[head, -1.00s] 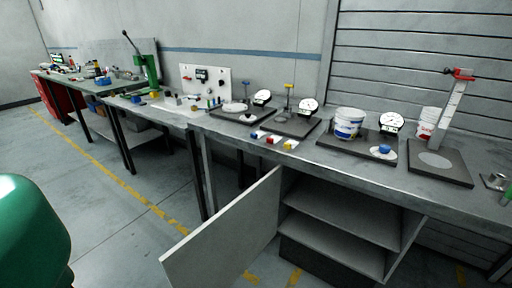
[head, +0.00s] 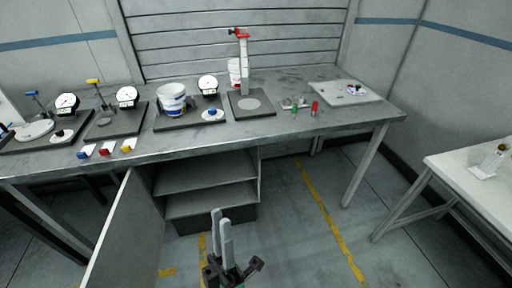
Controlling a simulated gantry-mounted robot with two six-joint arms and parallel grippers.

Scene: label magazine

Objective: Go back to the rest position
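My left gripper (head: 221,218) shows at the bottom middle of the head view, in front of the workbench and over the floor. Its two light grey fingers point up and lie close together, one partly overlapping the other, so the gap between them is unclear. I see nothing held in it. My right gripper is not in view.
The workbench (head: 330,120) carries gauges, a white bucket (head: 172,100), a red-topped stand (head: 243,62) and small red and green pieces. An open cabinet door (head: 130,235) juts out at lower left. A white table (head: 470,200) stands right. Floor between is clear.

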